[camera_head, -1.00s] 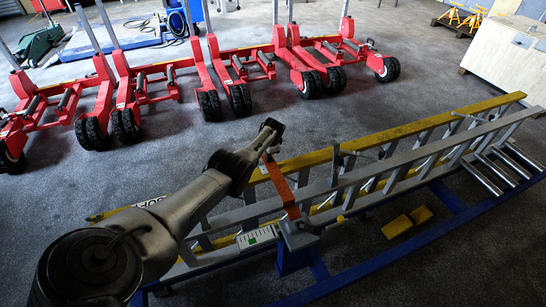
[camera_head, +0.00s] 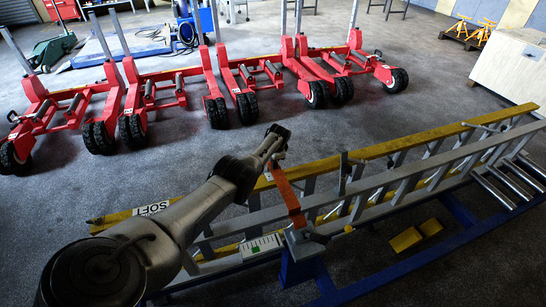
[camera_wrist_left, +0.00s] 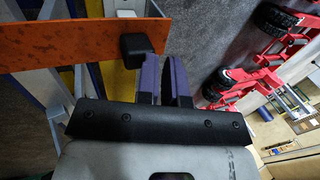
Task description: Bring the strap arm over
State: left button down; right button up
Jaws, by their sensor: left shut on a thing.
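The strap arm (camera_head: 286,193) is a flat orange bar. In the head view it slants up from a grey bracket (camera_head: 305,240) on the ladder stand, across the ladders. In the left wrist view the strap arm (camera_wrist_left: 60,45) crosses the upper left, with a black knob (camera_wrist_left: 136,48) at its end. My left gripper (camera_head: 277,138) is at the bar's upper end. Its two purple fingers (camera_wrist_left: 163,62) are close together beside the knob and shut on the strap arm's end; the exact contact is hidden. My right gripper is not in view.
A yellow ladder (camera_head: 400,142) and a grey ladder (camera_head: 420,172) lie along a blue frame (camera_head: 410,262). Yellow blocks (camera_head: 407,239) sit by the frame. Red wheeled carts (camera_head: 245,85) stand behind, with open floor between. A pale crate (camera_head: 512,62) stands at far right.

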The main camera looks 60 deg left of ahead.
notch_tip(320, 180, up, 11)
jog(key=p, duration=1.1)
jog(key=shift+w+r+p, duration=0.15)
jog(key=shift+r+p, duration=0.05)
jog(key=shift+p, duration=0.1)
